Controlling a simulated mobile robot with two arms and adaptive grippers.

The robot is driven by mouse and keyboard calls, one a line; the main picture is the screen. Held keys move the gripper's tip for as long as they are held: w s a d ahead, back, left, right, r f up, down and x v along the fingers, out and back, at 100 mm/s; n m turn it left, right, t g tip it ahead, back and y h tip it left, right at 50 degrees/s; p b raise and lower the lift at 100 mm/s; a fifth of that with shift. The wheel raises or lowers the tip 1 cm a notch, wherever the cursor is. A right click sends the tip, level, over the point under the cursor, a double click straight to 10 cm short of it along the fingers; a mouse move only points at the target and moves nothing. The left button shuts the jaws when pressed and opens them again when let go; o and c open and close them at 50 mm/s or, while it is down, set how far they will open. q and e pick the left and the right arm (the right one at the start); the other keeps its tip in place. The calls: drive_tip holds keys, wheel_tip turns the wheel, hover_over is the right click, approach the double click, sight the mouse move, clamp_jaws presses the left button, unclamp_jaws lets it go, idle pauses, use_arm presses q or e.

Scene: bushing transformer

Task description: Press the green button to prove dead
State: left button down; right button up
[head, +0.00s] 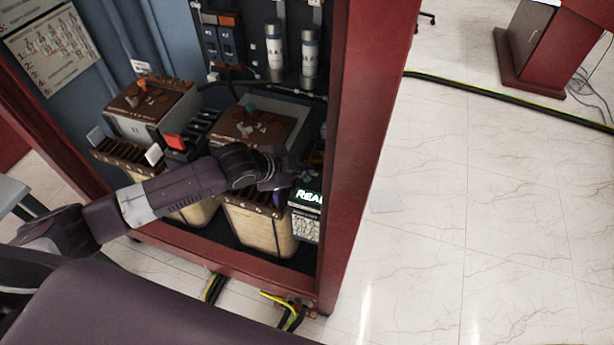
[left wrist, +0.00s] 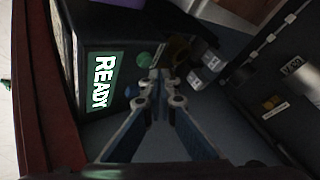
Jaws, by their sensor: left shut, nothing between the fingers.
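A box-shaped device with a lit display reading "READY" (left wrist: 103,81) stands at the left of the left wrist view. In the head view its display (head: 308,196) shows partly at the cabinet's right side. The round green button (left wrist: 144,60) is on the device's dark face beside the display, with a blue button (left wrist: 131,92) near it. My left gripper (left wrist: 157,76) is shut and empty, its tips right beside the green button. I cannot tell whether they touch it. In the head view my left gripper (head: 299,172) reaches the device's top, and the buttons are hidden. My right gripper is not in view.
The red cabinet frame (head: 357,150) rises close to the right of the device. Two transformer boxes (head: 262,128) (head: 150,105) and two grey cylinders (head: 310,52) stand inside the cabinet. The marble floor to the right is mostly clear, with a cable (head: 500,97) across it.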

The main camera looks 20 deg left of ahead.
use_arm(q)
drive_tip(key=shift+f, duration=0.15)
idle(0.4)
drive_tip(key=shift+f, duration=0.3)
idle(0.3)
drive_tip(key=shift+f, duration=0.45)
idle(0.6)
drive_tip(key=shift+r+p, duration=0.85)
drive_tip(key=shift+p, duration=0.1)
